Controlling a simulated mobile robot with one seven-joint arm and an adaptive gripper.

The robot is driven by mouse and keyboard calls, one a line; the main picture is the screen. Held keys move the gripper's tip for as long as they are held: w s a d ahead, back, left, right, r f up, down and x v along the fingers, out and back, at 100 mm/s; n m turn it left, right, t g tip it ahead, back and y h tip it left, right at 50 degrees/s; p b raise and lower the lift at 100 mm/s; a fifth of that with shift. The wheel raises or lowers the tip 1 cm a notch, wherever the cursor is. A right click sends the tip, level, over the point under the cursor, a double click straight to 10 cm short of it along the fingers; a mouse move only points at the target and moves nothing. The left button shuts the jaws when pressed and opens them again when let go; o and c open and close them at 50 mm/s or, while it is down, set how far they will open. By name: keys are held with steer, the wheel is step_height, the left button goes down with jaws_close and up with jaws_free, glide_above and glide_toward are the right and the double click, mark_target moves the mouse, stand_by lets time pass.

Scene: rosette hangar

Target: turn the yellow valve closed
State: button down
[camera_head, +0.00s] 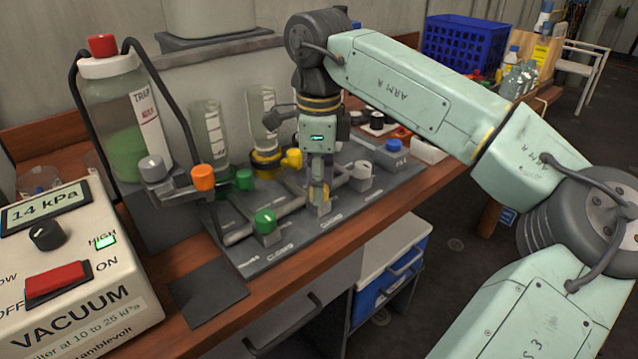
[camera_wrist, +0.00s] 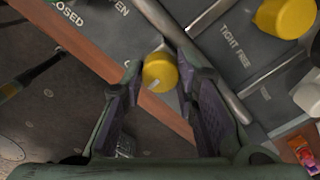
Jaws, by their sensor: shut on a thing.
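The yellow valve (camera_wrist: 160,73) has a round knob with a pale mark on its top. It sits between the two purple-padded fingers of my gripper (camera_wrist: 158,84), which is shut on it. OPEN and CLOSED labels are printed on the grey panel at the upper left of the wrist view. In the head view my gripper (camera_head: 319,192) points down at the front of the panel. The yellow valve there (camera_head: 322,210) shows low between the fingers and is partly hidden by them.
A green knob (camera_head: 265,221) stands left on the grey panel (camera_head: 300,243), and a blue knob (camera_head: 394,145) right. Another yellow knob (camera_wrist: 287,15) is nearby. Glass cylinders stand behind. A vacuum unit (camera_head: 80,270) fills the bench's left end. A blue crate (camera_head: 465,43) is farther back.

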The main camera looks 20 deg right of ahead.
stand_by(0.3)
steer(key=c, duration=1.2)
jaws_free()
steer(key=shift+c, duration=0.2)
step_height(320, 180, up, 12)
